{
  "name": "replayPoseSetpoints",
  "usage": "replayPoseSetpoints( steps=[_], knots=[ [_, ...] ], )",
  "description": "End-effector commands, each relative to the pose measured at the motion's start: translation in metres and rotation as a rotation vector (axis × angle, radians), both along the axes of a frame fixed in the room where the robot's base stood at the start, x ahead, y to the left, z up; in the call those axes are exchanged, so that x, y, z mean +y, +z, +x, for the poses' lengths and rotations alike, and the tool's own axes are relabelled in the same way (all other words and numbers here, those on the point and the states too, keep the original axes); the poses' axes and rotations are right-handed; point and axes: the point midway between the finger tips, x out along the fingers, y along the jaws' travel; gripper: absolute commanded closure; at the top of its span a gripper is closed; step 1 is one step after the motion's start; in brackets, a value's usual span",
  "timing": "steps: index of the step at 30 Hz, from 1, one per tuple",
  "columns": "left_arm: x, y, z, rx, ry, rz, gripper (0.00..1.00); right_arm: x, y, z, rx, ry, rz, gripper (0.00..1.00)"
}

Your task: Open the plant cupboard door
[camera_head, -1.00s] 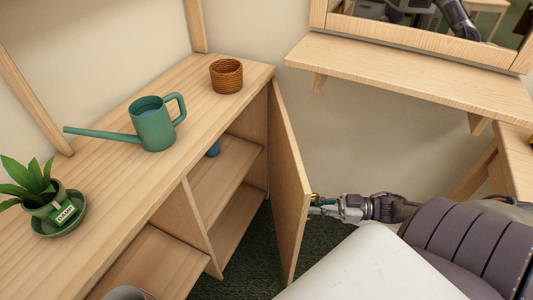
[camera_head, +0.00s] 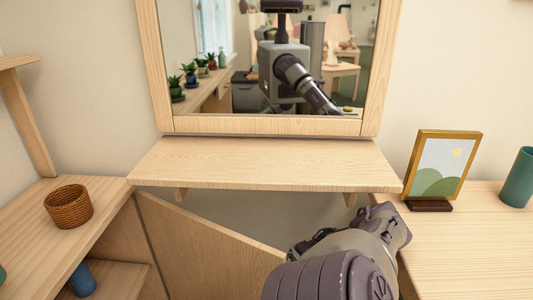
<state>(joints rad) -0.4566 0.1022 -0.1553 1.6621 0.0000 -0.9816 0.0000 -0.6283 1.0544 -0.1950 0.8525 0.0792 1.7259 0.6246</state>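The plant cupboard's door (camera_head: 205,250) stands swung well out from the cupboard on the left, its broad panel facing me below the wall shelf. Its hinge side is at the cupboard's right end. Its free edge runs down towards my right arm, which covers part of the space there. The cupboard top (camera_head: 30,218) and part of its open interior show at the left. My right arm comes up from the bottom, right of centre; its fingers cannot be made out. My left gripper is out of view.
A wicker pot (camera_head: 69,207) stands on the cupboard top, and a blue object (camera_head: 82,279) is inside. A wall shelf (camera_head: 265,165) juts out under a mirror (camera_head: 270,125). A side table (camera_head: 460,245) at right holds a picture frame (camera_head: 440,168) and a teal cup (camera_head: 519,180).

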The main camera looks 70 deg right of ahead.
Motion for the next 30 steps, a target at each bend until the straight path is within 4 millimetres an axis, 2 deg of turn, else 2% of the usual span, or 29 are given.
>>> replayPoseSetpoints(
  steps=[11, 12, 16, 30],
  knots=[
    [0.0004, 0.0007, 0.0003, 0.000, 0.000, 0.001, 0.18, -0.0002, -0.0030, -0.0028, 0.012, -0.001, -0.003, 1.00],
    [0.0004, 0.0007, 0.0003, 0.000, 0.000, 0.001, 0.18, -0.0002, -0.0031, -0.0028, 0.012, 0.000, -0.003, 0.83],
    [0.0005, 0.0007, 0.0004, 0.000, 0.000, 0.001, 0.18, -0.0002, -0.0023, -0.0022, 0.009, 0.000, -0.003, 0.63],
    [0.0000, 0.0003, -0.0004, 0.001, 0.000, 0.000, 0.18, -0.0004, -0.0008, -0.0009, 0.003, 0.000, -0.001, 0.63]
  ],
)
